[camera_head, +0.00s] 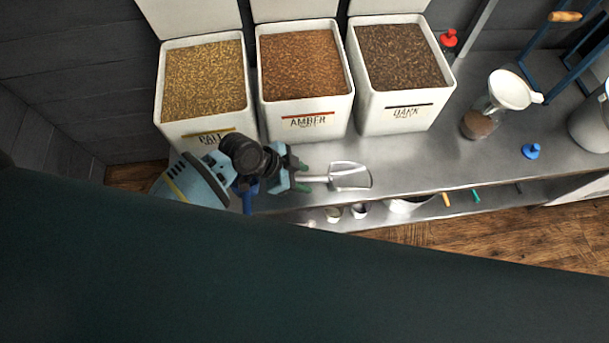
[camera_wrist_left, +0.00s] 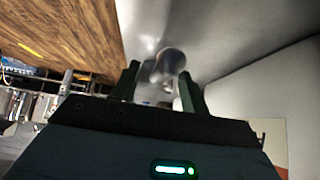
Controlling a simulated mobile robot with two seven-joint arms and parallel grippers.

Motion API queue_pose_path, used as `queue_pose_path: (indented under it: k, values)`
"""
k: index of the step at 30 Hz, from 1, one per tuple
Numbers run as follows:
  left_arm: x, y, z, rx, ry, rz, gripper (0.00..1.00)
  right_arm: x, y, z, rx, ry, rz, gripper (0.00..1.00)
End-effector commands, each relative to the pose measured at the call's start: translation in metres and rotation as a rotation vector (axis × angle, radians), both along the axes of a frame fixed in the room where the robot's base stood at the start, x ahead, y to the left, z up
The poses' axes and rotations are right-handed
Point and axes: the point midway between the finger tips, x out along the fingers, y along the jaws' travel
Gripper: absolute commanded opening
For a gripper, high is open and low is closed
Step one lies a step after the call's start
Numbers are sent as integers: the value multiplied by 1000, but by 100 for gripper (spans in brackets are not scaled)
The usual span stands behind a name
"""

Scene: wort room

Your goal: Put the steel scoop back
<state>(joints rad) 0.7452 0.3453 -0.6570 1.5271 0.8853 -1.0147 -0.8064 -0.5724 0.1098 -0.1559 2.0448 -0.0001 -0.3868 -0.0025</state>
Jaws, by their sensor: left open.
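The steel scoop (camera_head: 350,177) lies on the steel bench in front of the amber bin, its bowl to the right and its handle to the left. My left gripper (camera_head: 298,172) is at the handle end, with its fingers open. In the left wrist view, a shiny rounded metal part, seemingly the scoop (camera_wrist_left: 168,62), shows between and beyond the two green fingers of the left gripper (camera_wrist_left: 160,74). I cannot tell whether the fingers touch it. My right gripper is not in view.
Bins of pale (camera_head: 205,80), amber (camera_head: 303,72) and dark malt (camera_head: 400,60) line the back. A jar (camera_head: 480,122) with a white funnel (camera_head: 511,90) and a blue knob (camera_head: 531,151) stand right. A lower shelf holds cups. The bench right of the scoop is clear.

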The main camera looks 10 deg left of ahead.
Motion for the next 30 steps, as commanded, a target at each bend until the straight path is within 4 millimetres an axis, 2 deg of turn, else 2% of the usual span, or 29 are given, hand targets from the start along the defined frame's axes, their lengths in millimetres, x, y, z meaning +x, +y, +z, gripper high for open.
queue_pose_path:
  k: [6,12,30]
  values:
    - [-6,22,30,2,-5,-1,45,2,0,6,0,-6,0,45]
    - [-11,35,47,0,-3,0,45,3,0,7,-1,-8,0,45]
    - [-12,38,51,-1,-2,0,45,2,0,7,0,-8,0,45]
